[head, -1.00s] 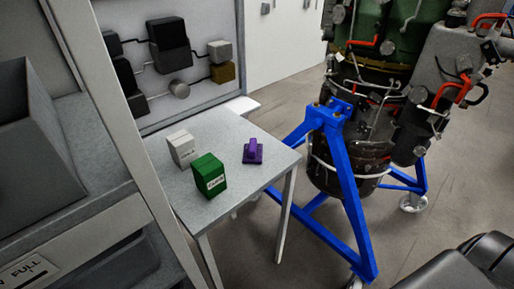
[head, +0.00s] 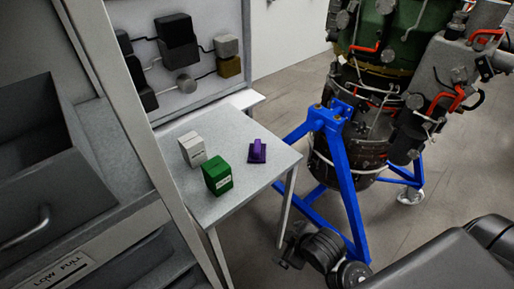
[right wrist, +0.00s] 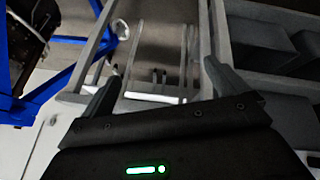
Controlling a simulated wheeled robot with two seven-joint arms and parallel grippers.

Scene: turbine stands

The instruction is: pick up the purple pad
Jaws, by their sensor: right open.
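The purple pad (head: 257,151) lies on the small grey table (head: 232,205), with a raised grip on top, towards the table's right side. A green box (head: 217,176) and a white box (head: 192,149) stand to its left. My right gripper (head: 284,254) is low beside the table's front right leg, below and apart from the pad. In the right wrist view its two fingers (right wrist: 160,88) are spread with nothing between them; the pad does not show there. My left gripper is not in view.
A blue stand (head: 340,165) holding a turbine (head: 350,110) is right of the table. A grey cabinet with an open bin (head: 35,150) is at the left. A panel with black boxes (head: 175,40) rises behind the table.

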